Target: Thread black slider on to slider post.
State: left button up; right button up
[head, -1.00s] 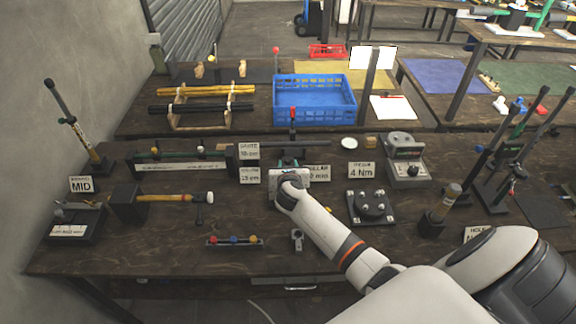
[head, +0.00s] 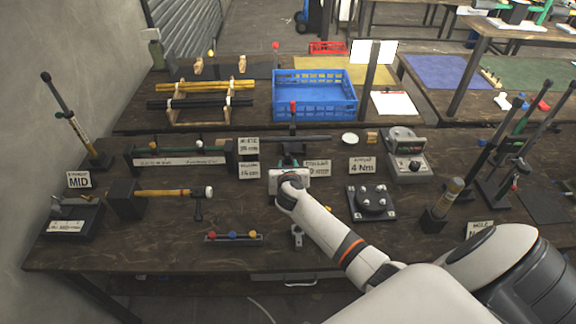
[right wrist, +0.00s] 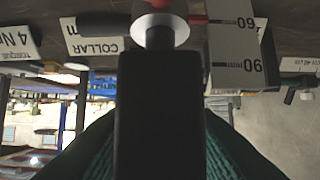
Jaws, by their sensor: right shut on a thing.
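My right gripper (head: 287,166) is at the middle of the bench, behind its white wrist, so its fingertips are hidden in the head view. A dark upright piece with a red top (head: 293,107) stands just beyond it. In the right wrist view a black block (right wrist: 160,115), apparently the black slider, fills the centre, with dark green ribbed surfaces on both sides. A grey rod with a white ring (right wrist: 160,23) and a red tip shows directly beyond the block. I cannot tell whether the rod is the slider post, or whether the block touches it. My left gripper is out of view.
A blue crate (head: 313,97) is on the bench behind. A round black fixture (head: 372,200) and a grey gauge box (head: 407,152) are to the right. A mallet (head: 180,193) and a strip with coloured knobs (head: 234,237) are nearby. Tall rods stand at both sides.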

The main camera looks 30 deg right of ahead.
jog(key=shift+s+f+b, duration=0.1)
jog(key=shift+f+b, duration=0.75)
jog(key=shift+f, duration=0.3)
jog(key=o, duration=1)
jog(key=shift+s, duration=0.1)
jog(key=shift+a, duration=0.1)
jog(key=shift+s+a+r, duration=0.1)
jog(key=shift+s+a, duration=0.15)
jog(key=shift+d+b+v, duration=0.1)
jog(key=shift+b+v, duration=0.1)
jog(key=shift+v, duration=2.6)
jog(key=shift+d+b+v, duration=0.15)
jog(key=shift+v, duration=2.65)
jog(key=shift+s, duration=0.15)
